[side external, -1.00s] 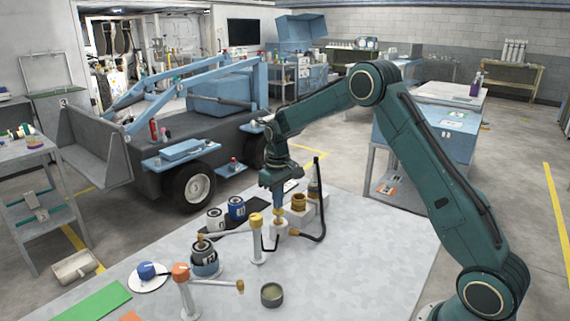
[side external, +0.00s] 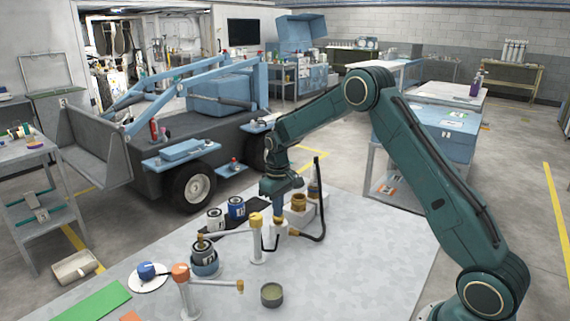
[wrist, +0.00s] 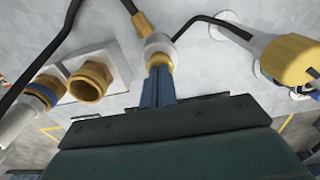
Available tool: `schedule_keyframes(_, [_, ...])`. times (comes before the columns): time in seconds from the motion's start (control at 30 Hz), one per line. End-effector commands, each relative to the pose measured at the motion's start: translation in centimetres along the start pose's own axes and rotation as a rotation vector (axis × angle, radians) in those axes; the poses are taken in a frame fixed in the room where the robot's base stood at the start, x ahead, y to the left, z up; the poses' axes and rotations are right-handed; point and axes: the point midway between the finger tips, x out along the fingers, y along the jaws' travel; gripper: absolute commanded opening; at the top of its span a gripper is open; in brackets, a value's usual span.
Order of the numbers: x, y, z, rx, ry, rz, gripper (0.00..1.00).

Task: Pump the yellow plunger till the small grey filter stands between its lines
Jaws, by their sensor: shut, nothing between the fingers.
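My gripper (side external: 278,214) is shut, pointing down, its fingertips on top of the yellow plunger (side external: 279,222). The plunger sits low in its white pump body (side external: 280,232). In the wrist view, the shut blue fingers (wrist: 158,84) meet the yellow plunger cap (wrist: 159,62), with the white body (wrist: 157,44) behind it. A dark grey filter (side external: 203,250) stands in a blue-grey cup (side external: 206,268) at the left, under the end of a white spout arm. It is small, and I cannot make out lines or its level against them.
A yellow-topped post (side external: 257,223) stands left of the pump; an orange-topped post (side external: 182,272) stands nearer the front. White (side external: 215,221) and blue (side external: 236,208) filters sit behind. A black hose (side external: 322,205) curves at the right.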

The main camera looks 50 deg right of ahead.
Motion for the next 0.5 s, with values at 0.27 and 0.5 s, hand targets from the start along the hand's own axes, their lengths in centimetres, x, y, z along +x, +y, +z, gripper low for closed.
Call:
schedule_keyframes(0.27, [0.19,-0.02,0.07,0.0,-0.003,-0.001,0.0])
schedule_keyframes(0.5, [-0.53,-0.01,0.05,0.0,-0.002,-0.001,0.0])
